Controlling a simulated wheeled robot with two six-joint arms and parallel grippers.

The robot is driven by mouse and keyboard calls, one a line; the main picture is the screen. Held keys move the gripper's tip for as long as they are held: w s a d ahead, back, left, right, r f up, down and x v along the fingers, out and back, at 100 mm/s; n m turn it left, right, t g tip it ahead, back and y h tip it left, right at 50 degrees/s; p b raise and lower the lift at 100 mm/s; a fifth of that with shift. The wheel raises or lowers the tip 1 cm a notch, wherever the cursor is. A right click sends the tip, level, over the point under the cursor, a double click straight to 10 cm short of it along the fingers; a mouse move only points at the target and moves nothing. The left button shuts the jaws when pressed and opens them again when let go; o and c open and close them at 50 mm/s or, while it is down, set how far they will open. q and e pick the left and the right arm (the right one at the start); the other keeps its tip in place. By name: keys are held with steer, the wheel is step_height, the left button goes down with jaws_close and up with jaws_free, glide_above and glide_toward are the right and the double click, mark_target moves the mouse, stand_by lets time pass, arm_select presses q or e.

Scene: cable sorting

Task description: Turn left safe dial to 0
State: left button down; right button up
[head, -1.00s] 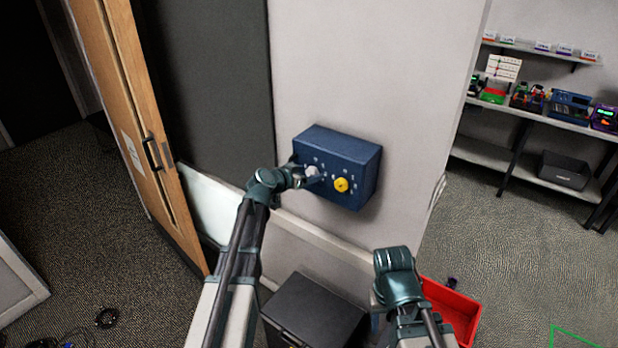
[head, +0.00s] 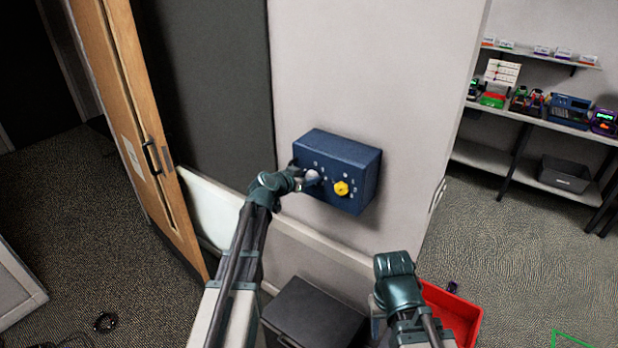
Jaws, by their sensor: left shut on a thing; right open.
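A blue safe box (head: 345,152) is mounted on the light wall pillar. Its left dial (head: 312,176) is pale grey, and its right dial (head: 341,188) is yellow. Small white marks surround both dials, too small to read. My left gripper (head: 308,182) is at the left dial and shut on it, partly covering it and the marks to its left. My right gripper (head: 392,262) is low in front of the pillar, apart from the box. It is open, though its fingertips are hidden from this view.
A dark grey bin (head: 312,318) and a red bin (head: 462,312) stand below the box. A wooden door (head: 130,125) with a black handle is at left. Shelves (head: 545,118) with devices stand at right.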

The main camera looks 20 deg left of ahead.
arm_select(q)
steer(key=n, duration=0.1)
steer(key=n+h, duration=0.1)
steer(key=n+h+b, duration=0.1)
steer(key=shift+w+a+f+g, duration=0.1)
steer(key=shift+a+f+g, duration=0.1)
steer(key=shift+a+g, duration=0.1)
steer(key=n+h+b, duration=0.1)
steer(key=n, duration=0.1)
steer(key=shift+f+n+h+b, duration=0.15)
steer(key=shift+n+h+b, duration=0.25)
steer(key=shift+a+f+n+t+h+b, duration=0.1)
steer(key=shift+n+t+h+b, duration=0.1)
steer(key=shift+n+h+b, duration=0.75)
steer(key=shift+f+n+t+h+b, duration=0.1)
steer(key=shift+n+t+h+b, duration=0.15)
steer(key=shift+n+b, duration=1.2)
steer(key=shift+a+f+n+t+h+b, duration=0.15)
steer(key=shift+n+h+b, duration=0.65)
steer(key=shift+n, duration=0.6)
steer(key=shift+d+r, duration=0.1)
steer(key=shift+r, duration=0.05)
steer(key=shift+c, duration=1.4)
jaws_free()
steer(key=shift+w, duration=0.1)
